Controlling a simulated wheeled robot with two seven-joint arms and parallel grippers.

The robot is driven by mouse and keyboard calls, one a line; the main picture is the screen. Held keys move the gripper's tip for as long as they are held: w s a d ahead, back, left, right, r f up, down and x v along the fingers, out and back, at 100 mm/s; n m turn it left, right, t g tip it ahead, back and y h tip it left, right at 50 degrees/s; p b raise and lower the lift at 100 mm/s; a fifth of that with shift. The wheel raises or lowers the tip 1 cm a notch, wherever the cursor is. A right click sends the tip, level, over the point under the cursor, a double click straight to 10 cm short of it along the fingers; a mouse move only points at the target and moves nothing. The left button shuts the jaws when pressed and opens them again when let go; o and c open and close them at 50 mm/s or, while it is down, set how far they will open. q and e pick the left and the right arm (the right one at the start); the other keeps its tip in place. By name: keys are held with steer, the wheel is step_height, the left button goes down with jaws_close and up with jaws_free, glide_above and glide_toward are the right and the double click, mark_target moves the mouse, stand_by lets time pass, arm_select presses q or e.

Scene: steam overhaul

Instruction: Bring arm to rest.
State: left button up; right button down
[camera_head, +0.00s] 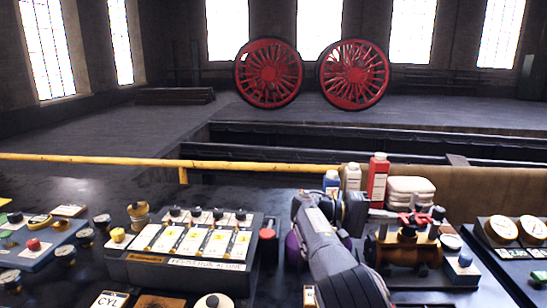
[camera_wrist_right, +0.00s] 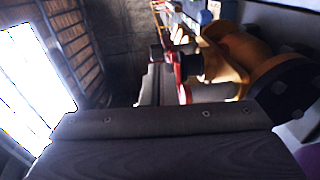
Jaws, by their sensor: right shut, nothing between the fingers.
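My right arm (camera_head: 330,250) comes up from the bottom edge in the head view and bends at the top. My right gripper (camera_head: 362,210) is at its upper end, above the bench and close to the brass valve (camera_head: 405,250) with its red handle (camera_head: 414,220). It is shut and holds nothing. The right wrist view shows a brass-coloured body (camera_wrist_right: 238,52) and a red part (camera_wrist_right: 180,78) close by, with a dark grey surface across the bottom. Whether the gripper touches the valve cannot be told. My left gripper is not in view.
A panel with white labelled cards (camera_head: 190,242) stands left of my arm. A gauge board (camera_head: 515,250) is at the right. A yellow rail (camera_head: 130,160) runs behind the bench.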

steer(key=s+d+f+y+p, duration=0.1)
steer(key=s+d+f+y, duration=0.2)
steer(key=s+d+y, duration=0.3)
steer(key=s+d+f+y+p, duration=0.1)
steer(key=s+d+f+y, duration=0.1)
steer(key=s+d+y, duration=0.35)
steer(key=s+a+t+y+p, duration=0.1)
steer(key=s+a+t+y, duration=0.1)
steer(key=s+a, duration=0.4)
steer(key=s+a+f+t+y, duration=0.1)
steer(key=s+a+y, duration=0.3)
steer(key=s, duration=0.8)
steer(key=s+a+f+t+y+p, duration=0.1)
steer(key=s+a+t+y, duration=0.2)
steer(key=s+a, duration=0.6)
steer(key=shift+s+m+t+p, duration=0.35)
steer(key=shift+s+m+t, duration=0.05)
steer(key=c, duration=2.2)
jaws_free()
